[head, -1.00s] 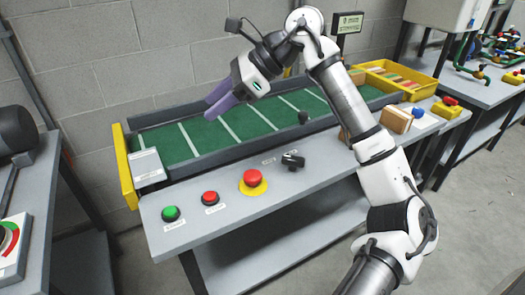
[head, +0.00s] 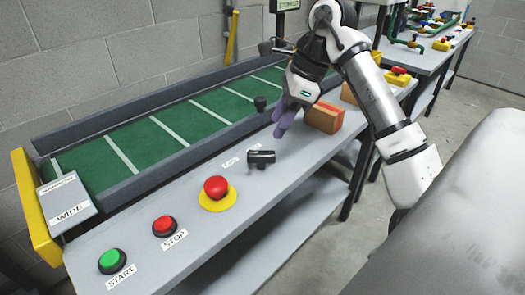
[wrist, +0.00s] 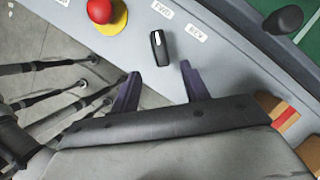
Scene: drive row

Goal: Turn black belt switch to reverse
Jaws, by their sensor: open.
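The black belt switch (head: 261,159) sits on the grey panel, right of the red mushroom button. It also shows in the wrist view (wrist: 161,50), with a white mark at its upper end. That end points roughly towards the FWD label (wrist: 162,9); the REV label (wrist: 195,33) is to its upper right. My gripper (head: 283,124) is above the panel, up and right of the switch in the head view. In the wrist view my gripper (wrist: 159,75) has its purple fingers apart and empty. The switch appears just beyond the fingertips, in line with the gap; contact is not visible.
The red mushroom button (head: 215,187) on its yellow base, the red stop button (head: 164,226) and the green start button (head: 112,260) line the panel. A black knob (head: 260,102) stands at the green belt's edge (head: 180,123). A cardboard box (head: 323,118) is right of my gripper.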

